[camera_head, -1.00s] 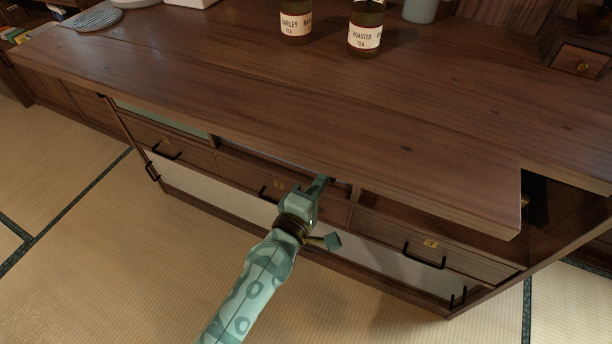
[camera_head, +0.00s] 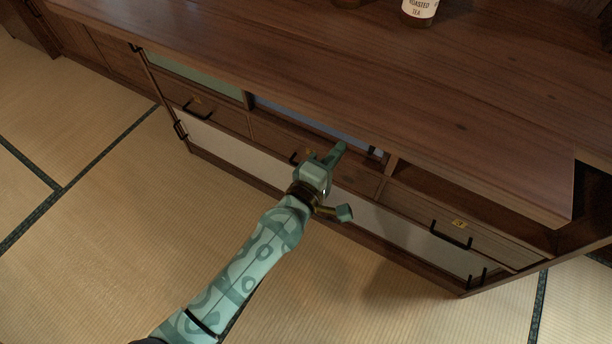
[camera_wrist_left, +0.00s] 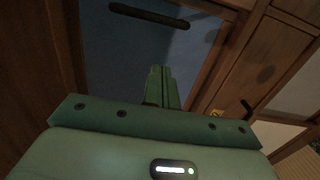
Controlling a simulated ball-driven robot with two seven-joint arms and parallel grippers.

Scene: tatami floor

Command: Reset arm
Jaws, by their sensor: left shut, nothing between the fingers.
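My left arm comes in from the bottom left of the head view, and its green gripper (camera_head: 338,152) is in front of the wooden cabinet (camera_head: 230,112), just below the counter's front edge. The fingers are together, with nothing between them. In the left wrist view the shut fingers (camera_wrist_left: 160,88) point at a dark bluish panel (camera_wrist_left: 120,50) with a dark bar-shaped handle (camera_wrist_left: 150,16) at its top. I cannot tell whether the fingertips touch the cabinet. My right gripper is not in view.
The brown counter top (camera_head: 400,90) overhangs drawers with black handles, such as the right one (camera_head: 451,235). A labelled tea bottle (camera_head: 419,10) stands at its back. The tatami floor (camera_head: 100,220) is clear at the left and front.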

